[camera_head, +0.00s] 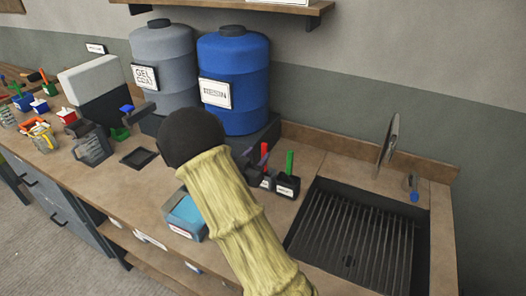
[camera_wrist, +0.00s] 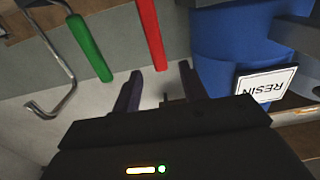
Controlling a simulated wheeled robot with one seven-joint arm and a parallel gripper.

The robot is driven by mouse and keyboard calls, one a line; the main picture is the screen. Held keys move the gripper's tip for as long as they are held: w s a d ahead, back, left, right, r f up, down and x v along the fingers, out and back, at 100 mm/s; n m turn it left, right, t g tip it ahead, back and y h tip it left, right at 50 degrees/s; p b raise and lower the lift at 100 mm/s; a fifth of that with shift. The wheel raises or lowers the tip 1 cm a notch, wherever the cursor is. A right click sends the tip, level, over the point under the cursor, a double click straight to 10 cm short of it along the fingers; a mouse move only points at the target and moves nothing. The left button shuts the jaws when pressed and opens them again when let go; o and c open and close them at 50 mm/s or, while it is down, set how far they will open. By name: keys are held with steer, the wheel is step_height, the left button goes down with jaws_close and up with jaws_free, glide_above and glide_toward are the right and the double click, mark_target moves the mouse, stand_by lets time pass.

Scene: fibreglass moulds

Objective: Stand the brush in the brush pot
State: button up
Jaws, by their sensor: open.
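A red handle (camera_head: 264,154) and a green handle (camera_head: 289,163) stand upright at the back of the bench, left of the sink. The green one stands in a small black pot (camera_head: 286,187) with a white label too small to read. A similar dark labelled pot (camera_head: 266,183) is at the foot of the red one, partly hidden by my arm. I cannot tell which handle is the brush. My gripper (camera_head: 249,157) is just left of the red handle. In the upside-down wrist view, its two dark fingers (camera_wrist: 160,83) are apart with nothing seen held; the red (camera_wrist: 151,35) and green (camera_wrist: 90,47) handles lie beyond.
A blue resin drum (camera_head: 233,85) and a grey gel coat drum (camera_head: 164,68) stand behind. A ribbed sink (camera_head: 350,235) and tap (camera_head: 388,145) are at right. Jugs and tools crowd the left bench.

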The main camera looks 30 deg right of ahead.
steer(key=v, duration=0.5)
steer(key=shift+b, duration=0.35)
stand_by(0.5)
steer(key=shift+f, duration=0.1)
